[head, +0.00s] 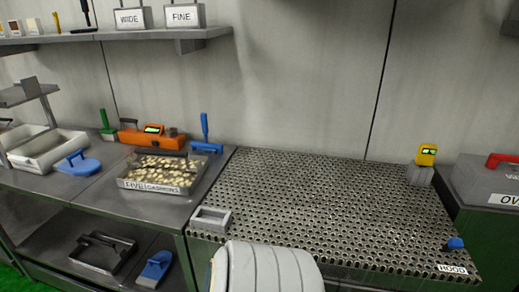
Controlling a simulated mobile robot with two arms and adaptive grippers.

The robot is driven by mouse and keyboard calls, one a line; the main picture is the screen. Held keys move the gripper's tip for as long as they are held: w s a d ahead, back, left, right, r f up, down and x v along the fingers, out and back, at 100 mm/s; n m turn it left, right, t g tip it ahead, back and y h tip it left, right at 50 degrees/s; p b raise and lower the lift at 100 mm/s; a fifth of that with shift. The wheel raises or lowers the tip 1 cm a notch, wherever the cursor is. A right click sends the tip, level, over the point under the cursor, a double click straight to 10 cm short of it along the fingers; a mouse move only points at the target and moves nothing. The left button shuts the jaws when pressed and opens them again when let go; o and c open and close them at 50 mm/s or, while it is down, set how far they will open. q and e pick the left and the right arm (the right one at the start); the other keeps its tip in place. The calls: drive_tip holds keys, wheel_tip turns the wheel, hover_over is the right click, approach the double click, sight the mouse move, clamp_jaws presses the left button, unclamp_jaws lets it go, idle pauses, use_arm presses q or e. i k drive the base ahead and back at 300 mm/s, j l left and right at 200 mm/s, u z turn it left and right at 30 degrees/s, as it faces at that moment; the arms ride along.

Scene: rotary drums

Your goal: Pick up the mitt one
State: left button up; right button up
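No label in the head view names a mitt, so I cannot tell for sure which thing it is. A flat, rounded blue item (77,163) lies on the left counter beside the pale trays and has a raised blue part on top. A second blue item (155,268) with a pale edge lies tilted on the lower shelf, to the right of a dark tray with a handle. Neither of my grippers shows. The white ribbed shape at the bottom centre covers part of the perforated table's front edge.
A tray labelled FIVE CASHEWS (160,187) stands before an orange device (153,138) with a lit display. The perforated table (330,200) is mostly clear, with a small grey frame (211,218) front left and a yellow device (426,155) back right. A wall shelf (120,35) hangs upper left.

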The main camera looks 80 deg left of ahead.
sight(75, 164)
drive_tip(key=u, duration=3.45)
